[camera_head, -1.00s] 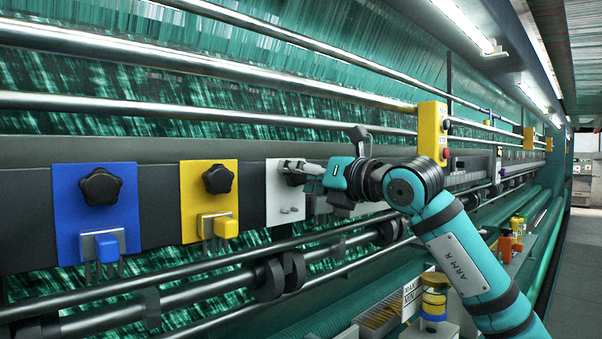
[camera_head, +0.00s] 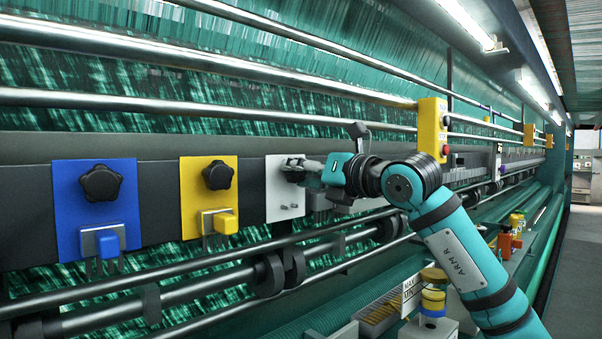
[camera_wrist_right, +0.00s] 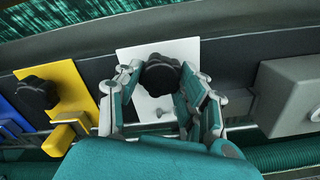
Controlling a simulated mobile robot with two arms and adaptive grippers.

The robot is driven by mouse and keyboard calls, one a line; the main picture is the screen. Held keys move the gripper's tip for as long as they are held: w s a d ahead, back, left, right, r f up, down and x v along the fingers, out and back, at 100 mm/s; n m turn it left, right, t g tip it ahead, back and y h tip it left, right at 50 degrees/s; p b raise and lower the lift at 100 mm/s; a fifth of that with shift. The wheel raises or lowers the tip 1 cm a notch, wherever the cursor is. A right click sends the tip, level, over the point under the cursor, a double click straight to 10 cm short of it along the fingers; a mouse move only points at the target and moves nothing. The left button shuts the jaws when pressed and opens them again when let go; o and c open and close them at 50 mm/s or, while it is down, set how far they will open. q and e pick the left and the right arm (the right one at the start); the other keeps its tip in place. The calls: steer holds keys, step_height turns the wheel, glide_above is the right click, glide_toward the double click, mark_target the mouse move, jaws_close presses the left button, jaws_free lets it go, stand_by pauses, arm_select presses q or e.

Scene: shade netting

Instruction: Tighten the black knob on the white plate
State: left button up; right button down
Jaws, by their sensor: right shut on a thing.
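The white plate (camera_head: 283,205) is fixed on the dark rail of the machine, right of the yellow plate. It also shows in the right wrist view (camera_wrist_right: 152,105). The black knob (camera_wrist_right: 160,75) sits on its upper part, between the fingers of my right gripper (camera_wrist_right: 158,85). The right gripper is shut on this knob. In the head view my right gripper (camera_head: 298,168) reaches the plate from the right and hides most of the knob. My left gripper is not in view.
A yellow plate (camera_head: 190,200) and a blue plate (camera_head: 68,215), each with a black knob and a coloured block, are to the left. A grey box (camera_wrist_right: 295,95) stands close right of my gripper. Steel rods run above and below the plates.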

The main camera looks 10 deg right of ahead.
steer(key=shift+f+m+b, duration=0.15)
steer(key=shift+m+b, duration=0.15)
steer(key=shift+m, duration=0.1)
steer(key=c, duration=0.8)
jaws_free()
steer(key=shift+d, duration=0.1)
steer(key=shift+s+d+b, duration=0.3)
steer(key=shift+s+b, duration=0.15)
steer(key=shift+s, duration=0.1)
steer(key=b+v, duration=0.1)
steer(key=v, duration=0.2)
steer(key=shift+s+d+b, duration=0.15)
steer(key=shift+s+b, duration=0.15)
steer(key=shift+b, duration=0.1)
